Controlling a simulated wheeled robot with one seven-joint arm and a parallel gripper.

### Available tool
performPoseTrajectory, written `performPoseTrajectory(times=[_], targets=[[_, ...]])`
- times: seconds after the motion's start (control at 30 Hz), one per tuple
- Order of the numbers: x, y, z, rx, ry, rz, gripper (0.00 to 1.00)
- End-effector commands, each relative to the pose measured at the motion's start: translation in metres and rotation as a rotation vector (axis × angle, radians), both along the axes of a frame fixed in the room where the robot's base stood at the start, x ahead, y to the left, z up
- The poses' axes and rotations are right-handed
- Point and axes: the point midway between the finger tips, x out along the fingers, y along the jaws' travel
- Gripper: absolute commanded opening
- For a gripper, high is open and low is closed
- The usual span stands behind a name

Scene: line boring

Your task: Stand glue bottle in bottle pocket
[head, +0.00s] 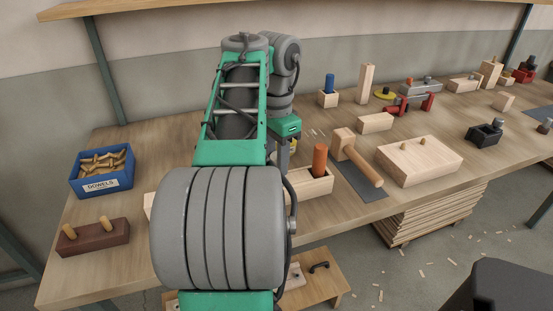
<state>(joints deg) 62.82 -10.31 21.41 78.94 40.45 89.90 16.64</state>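No object is clearly labelled as the glue bottle. An orange-brown cylinder (319,159), possibly the bottle, stands upright in a pale wooden box (318,187) near the bench's front edge. A blue cylinder (329,83) stands in a small wooden block (328,99) farther back. I cannot tell which opening is the bottle pocket. My gripper (284,152) points down just left of the orange-brown cylinder, over or behind the box's left part. My arm hides most of it, so its fingers and anything between them do not show clearly.
A blue dowel bin (101,183) and a brown block with pegs (93,238) are at left. A wooden mallet (357,157) lies on a dark mat (361,181) right of the box. A pegged block (420,161), clamps (410,101) and a small plane (485,134) are farther right.

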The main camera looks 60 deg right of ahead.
Motion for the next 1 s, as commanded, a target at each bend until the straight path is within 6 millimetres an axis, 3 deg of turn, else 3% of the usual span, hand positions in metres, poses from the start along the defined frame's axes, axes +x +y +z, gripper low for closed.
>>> performPoseTrajectory(times=[0.23,0.27,0.57,0.73,1.0], targets=[[-0.0001,-0.0001,-0.0085,0.0,-0.001,0.0,0.0],[-0.0001,-0.0001,-0.008,0.0,-0.001,0.0,0.35],[0.0,0.0,-0.0071,0.0,0.0,0.0,0.6],[0.0,0.0,-0.0072,0.0,0.0,0.0,0.6],[0.0,0.0,-0.0075,0.0,0.0,0.0,0.81]])
